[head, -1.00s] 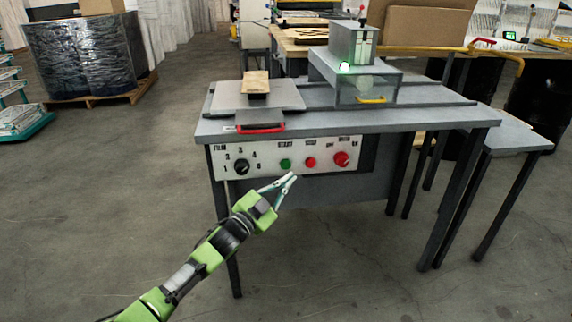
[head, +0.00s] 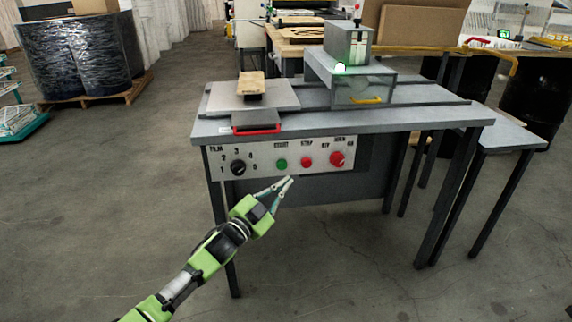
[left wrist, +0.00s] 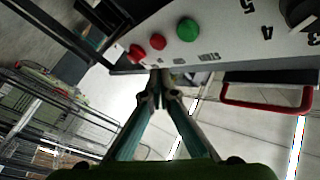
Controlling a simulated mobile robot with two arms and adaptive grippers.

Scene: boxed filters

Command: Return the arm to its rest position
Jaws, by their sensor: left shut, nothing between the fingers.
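My left gripper (head: 285,185) is in front of the grey machine table (head: 210,127), below its white control panel (head: 262,170). Its fingers are shut and hold nothing; the fingertips also meet in the left wrist view (left wrist: 160,85). The panel carries a black dial (head: 238,168), a green button (head: 281,163) and two red controls, a small red button (head: 307,162) and a larger red knob (head: 337,159). The fingertips appear apart from the panel. My right gripper is out of view.
On the table are a grey plate (head: 283,97) with a red handle (head: 257,130) and a cardboard-coloured box (head: 251,83), and a grey housing (head: 362,85) with a lit green lamp (head: 340,68). A wrapped pallet load (head: 85,60) stands at the back left.

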